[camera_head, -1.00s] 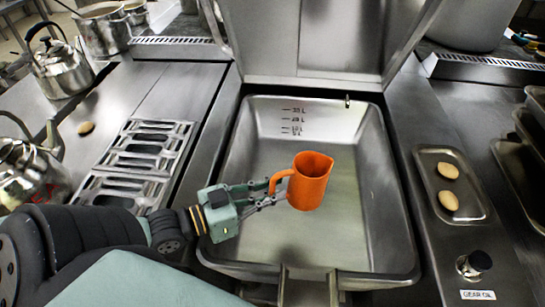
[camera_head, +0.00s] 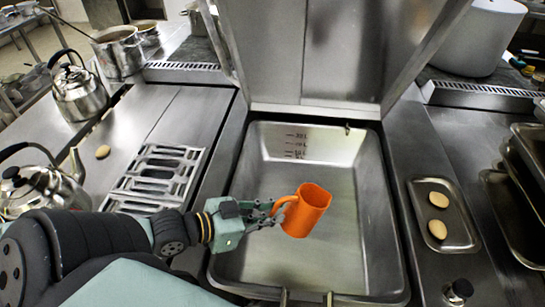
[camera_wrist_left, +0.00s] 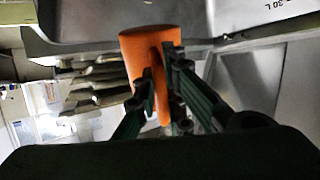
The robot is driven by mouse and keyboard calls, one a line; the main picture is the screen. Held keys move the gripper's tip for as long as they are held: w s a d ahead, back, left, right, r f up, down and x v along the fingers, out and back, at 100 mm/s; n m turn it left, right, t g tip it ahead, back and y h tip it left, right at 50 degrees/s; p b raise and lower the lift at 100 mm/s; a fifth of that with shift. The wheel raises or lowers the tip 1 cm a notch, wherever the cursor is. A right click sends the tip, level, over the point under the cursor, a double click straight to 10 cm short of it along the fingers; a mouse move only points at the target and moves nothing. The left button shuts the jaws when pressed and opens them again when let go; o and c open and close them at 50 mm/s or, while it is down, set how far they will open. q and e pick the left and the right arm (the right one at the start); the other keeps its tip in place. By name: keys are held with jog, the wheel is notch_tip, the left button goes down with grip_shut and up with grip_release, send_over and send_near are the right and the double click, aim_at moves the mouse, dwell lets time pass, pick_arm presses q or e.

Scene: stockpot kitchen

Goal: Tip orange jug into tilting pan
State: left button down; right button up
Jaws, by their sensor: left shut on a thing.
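The orange jug (camera_head: 309,211) is held over the open tilting pan (camera_head: 262,150), with its mouth up and a slight tilt. My left gripper (camera_head: 276,211) comes in from the left and is shut on the jug's handle. In the left wrist view the jug (camera_wrist_left: 140,48) shows beyond the gripper fingers (camera_wrist_left: 168,95), which close around its handle. What is inside the jug cannot be seen. The pan's floor looks empty, with level marks on its back wall. My right gripper is not in view.
The pan's raised lid (camera_head: 325,60) stands behind it. Two kettles (camera_head: 78,92) (camera_head: 40,188) and a metal rack (camera_head: 155,180) are on the left. A small tray (camera_head: 447,205) with two tan ovals lies on the right counter, near stacked trays (camera_head: 515,200).

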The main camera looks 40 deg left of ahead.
aim_at(289, 197)
pick_arm(q)
jog(key=shift+r+g+p, duration=0.5)
jog(key=shift+r+p, duration=0.45)
jog(key=shift+p, duration=0.15)
jog(key=r+g+p, duration=0.1)
jog(key=p, duration=0.1)
jog(key=r+g+y+p, duration=0.1)
jog(key=p, duration=0.1)
jog(key=w+r+g+y+p, duration=0.1)
jog(key=shift+d+p, duration=0.25)
jog(key=shift+p, duration=0.15)
jog(key=g+y+p, duration=0.1)
jog(key=w+d+g+p, duration=0.1)
jog(key=p, duration=0.1)
jog(key=w+r+g+y+p, duration=0.1)
jog(key=p, duration=0.1)
jog(key=shift+w+d+m+g+y, duration=0.15)
jog(key=shift+d+m+g+y, duration=0.15)
jog(key=shift+g, duration=0.1)
jog(key=shift+w+d+f+b, duration=0.1)
jog(key=shift+w+f+b, duration=0.1)
jog(key=shift+f+b, duration=0.1)
jog(key=w+d+r+g+y, duration=0.1)
jog(key=w+d+g+y, duration=0.4)
jog(key=w+g, duration=0.3)
jog(key=shift+w+d+r+m+y, duration=0.3)
jog(key=shift+w+d, duration=0.35)
jog(key=shift+w, duration=0.15)
